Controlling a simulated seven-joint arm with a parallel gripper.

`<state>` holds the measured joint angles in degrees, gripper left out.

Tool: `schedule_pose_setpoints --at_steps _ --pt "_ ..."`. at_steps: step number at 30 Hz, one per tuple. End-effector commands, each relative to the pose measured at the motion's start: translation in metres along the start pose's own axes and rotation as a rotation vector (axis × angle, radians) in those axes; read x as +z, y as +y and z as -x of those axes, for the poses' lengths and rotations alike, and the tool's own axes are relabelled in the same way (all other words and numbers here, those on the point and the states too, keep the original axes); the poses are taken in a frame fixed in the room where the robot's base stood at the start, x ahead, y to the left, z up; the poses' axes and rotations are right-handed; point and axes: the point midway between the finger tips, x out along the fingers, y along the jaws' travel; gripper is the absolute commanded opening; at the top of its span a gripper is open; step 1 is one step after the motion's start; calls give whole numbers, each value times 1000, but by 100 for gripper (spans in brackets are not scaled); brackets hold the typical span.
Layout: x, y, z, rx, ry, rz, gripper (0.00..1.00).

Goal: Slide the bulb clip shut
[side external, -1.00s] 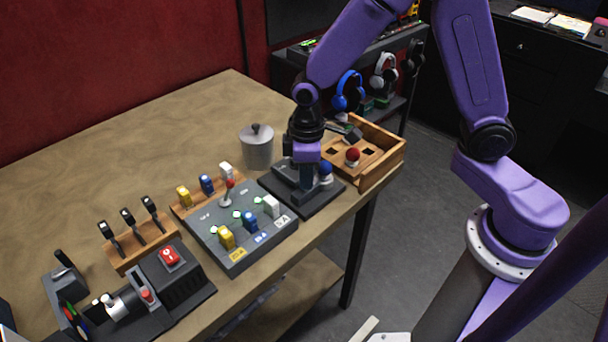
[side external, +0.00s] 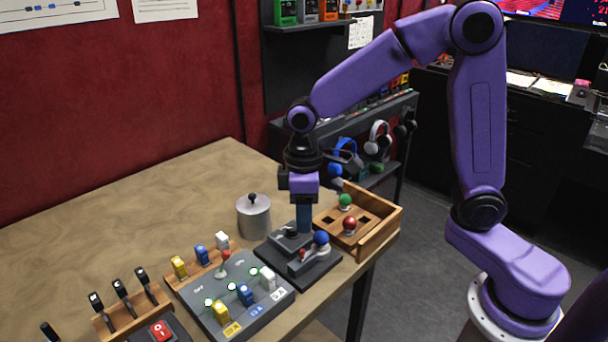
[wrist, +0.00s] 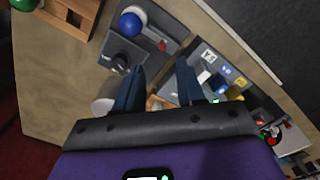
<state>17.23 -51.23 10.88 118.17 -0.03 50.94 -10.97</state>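A dark base plate (side external: 273,254) lies near the table's right edge; it also shows in the wrist view (wrist: 178,28). A blue bulb (side external: 321,238) stands on it and shows in the wrist view (wrist: 132,20). A dark block with a round knob (side external: 290,234), which looks like the clip, sits beside the bulb; it shows in the wrist view (wrist: 124,58). I cannot tell whether it is fully shut. A small red-tipped part (side external: 302,253) is near the bulb. My gripper (side external: 304,228) points down above the plate; its fingers (wrist: 160,75) are apart with nothing between them.
A wooden box (side external: 378,237) holding a green bulb (side external: 345,201) and a red bulb (side external: 349,224) stands behind right. A grey lidded pot (side external: 254,217) is left of the plate. A switch panel (side external: 204,314) with coloured switches lies in front left. The table's back left is clear.

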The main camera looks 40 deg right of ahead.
Motion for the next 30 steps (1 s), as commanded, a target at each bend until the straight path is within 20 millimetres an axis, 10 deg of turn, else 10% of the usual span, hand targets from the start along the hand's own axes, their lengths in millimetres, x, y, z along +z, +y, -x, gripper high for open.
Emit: schedule_pose_setpoints --at_steps 12,30 --pt "-1 1 76 1 3 -1 39" --pt "3 -1 87 0 -1 3 39"
